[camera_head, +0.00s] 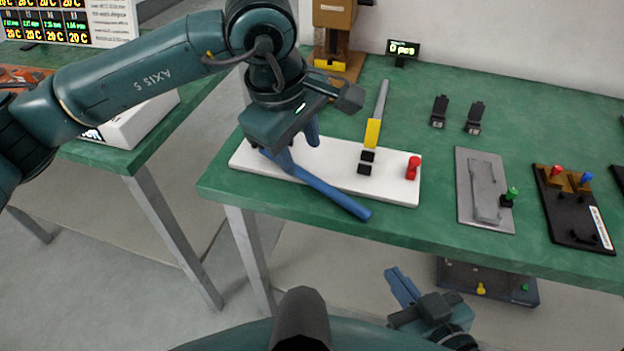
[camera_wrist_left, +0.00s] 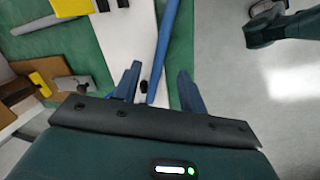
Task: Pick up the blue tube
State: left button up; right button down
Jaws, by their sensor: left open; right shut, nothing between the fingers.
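The long blue tube (camera_head: 335,196) slants across the white board (camera_head: 395,192) on the green table. Its near end reaches past the board's front edge. Its other end is hidden under my left gripper (camera_head: 298,148). That gripper is open and points down over the tube. In the left wrist view the tube (camera_wrist_left: 163,45) runs from the top edge to between the two blue fingers, with space visible on both sides; I cannot tell whether either finger touches it. My right gripper (camera_head: 404,288) is shut and empty, low in front of the table.
On the board are a red knob (camera_head: 413,167) and black blocks (camera_head: 366,163). A yellow-handled tool (camera_head: 374,130) lies behind. A grey plate (camera_head: 484,190) and a black fixture (camera_head: 575,210) stand to the right. A brown stand (camera_head: 333,45) is at the back.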

aim_at(307, 175)
pick_arm(q)
jog(key=x, duration=0.6)
jog(key=shift+w+f, duration=0.1)
jog(key=shift+f, duration=0.2)
grip_shut()
